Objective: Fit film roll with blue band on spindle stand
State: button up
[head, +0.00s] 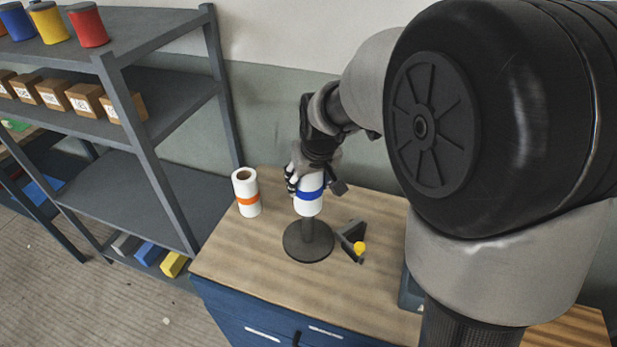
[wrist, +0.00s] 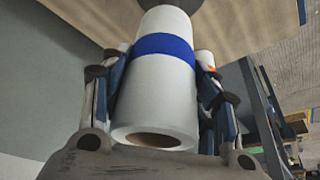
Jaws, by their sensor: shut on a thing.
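The film roll with the blue band (head: 308,202) is white and roughly upright in my gripper, over the workbench. My gripper (head: 307,184) is shut around its upper part. In the wrist view my gripper's fingers (wrist: 155,88) press on both sides of the roll (wrist: 155,95), with its open core towards the camera. The dark spindle stand (head: 308,243) has a round base on the bench, directly below the roll. A short piece of its post shows under the roll. I cannot tell whether the post's tip is inside the core.
A white roll with an orange band (head: 246,194) stands on the bench (head: 260,285) left of the stand. A dark bracket with a yellow knob (head: 359,248) is close to the stand's right. A grey shelf rack (head: 150,165) stands at the left. The bench front is clear.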

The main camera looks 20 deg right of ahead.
aim_at(313, 206)
jog(key=shift+f+b, duration=2.8)
jog(key=shift+f, duration=1.05)
jog(key=shift+f, duration=0.1)
jog(key=shift+f+b, duration=2.15)
jog(key=shift+f, duration=0.6)
jog(key=o, duration=1.5)
jog(key=shift+s, duration=0.1)
jog(key=v, duration=1.1)
jog(key=shift+r, duration=0.1)
jog(key=shift+s+r, duration=0.1)
jog(key=shift+r, duration=0.35)
